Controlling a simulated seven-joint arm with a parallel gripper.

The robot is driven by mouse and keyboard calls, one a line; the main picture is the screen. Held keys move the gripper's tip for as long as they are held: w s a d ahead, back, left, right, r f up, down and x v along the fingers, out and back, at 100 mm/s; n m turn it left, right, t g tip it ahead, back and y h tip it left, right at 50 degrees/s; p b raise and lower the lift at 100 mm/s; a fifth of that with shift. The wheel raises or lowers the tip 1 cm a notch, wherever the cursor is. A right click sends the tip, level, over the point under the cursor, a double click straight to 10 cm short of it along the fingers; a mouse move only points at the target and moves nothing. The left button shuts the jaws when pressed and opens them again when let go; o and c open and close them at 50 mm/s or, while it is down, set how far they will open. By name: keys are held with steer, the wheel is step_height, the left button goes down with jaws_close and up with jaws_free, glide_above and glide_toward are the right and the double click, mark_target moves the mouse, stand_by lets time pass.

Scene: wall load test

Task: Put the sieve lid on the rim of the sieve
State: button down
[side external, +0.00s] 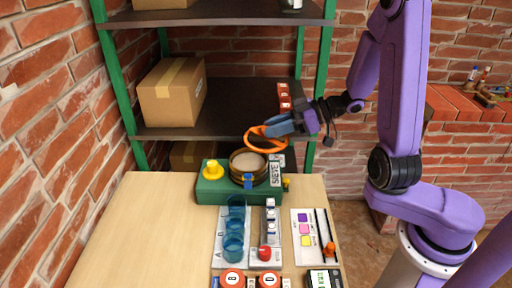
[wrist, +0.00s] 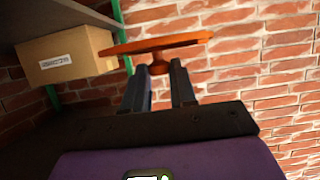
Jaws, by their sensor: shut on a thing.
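The sieve lid is an orange spoked disc (side external: 267,140). My gripper (side external: 290,125) is shut on it and holds it in the air, above the sieve in the picture. In the wrist view the lid (wrist: 158,44) is seen edge-on, with its knob between the two fingers (wrist: 160,72). The sieve (side external: 248,166) is a round, dark-and-brass vessel with pale material inside. It stands on a green base (side external: 210,190) at the back of the table, next to a "SIEVE" label (side external: 275,174). The lid looks apart from the sieve rim, slightly tilted.
A yellow knob (side external: 212,169) stands on the green base, left of the sieve. Blue cups (side external: 233,245), a red ball (side external: 265,253) and a colour card (side external: 305,228) lie in front. A shelf with a cardboard box (side external: 172,92) stands behind. The table's left side (side external: 150,230) is clear.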

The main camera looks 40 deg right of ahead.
steer(key=shift+w+a+f, duration=0.1)
steer(key=shift+w+f, duration=0.3)
steer(key=shift+w, duration=0.35)
steer(key=shift+w+a+f, duration=0.1)
steer(key=shift+w+f, duration=0.75)
steer(key=shift+f, duration=0.65)
steer(key=shift+w+a+f, duration=0.1)
steer(key=shift+w+f, duration=0.75)
steer(key=shift+f, duration=0.65)
steer(key=shift+w+f, duration=0.85)
steer(key=shift+f, duration=0.65)
steer(key=shift+f, duration=0.2)
steer(key=c, duration=0.9)
jaws_free()
steer(key=shift+r, duration=0.1)
steer(key=shift+s+d+r, duration=0.1)
steer(key=shift+r, duration=0.05)
steer(key=v, duration=1.1)
steer(key=shift+s+d+r, duration=0.2)
steer(key=shift+s, duration=0.05)
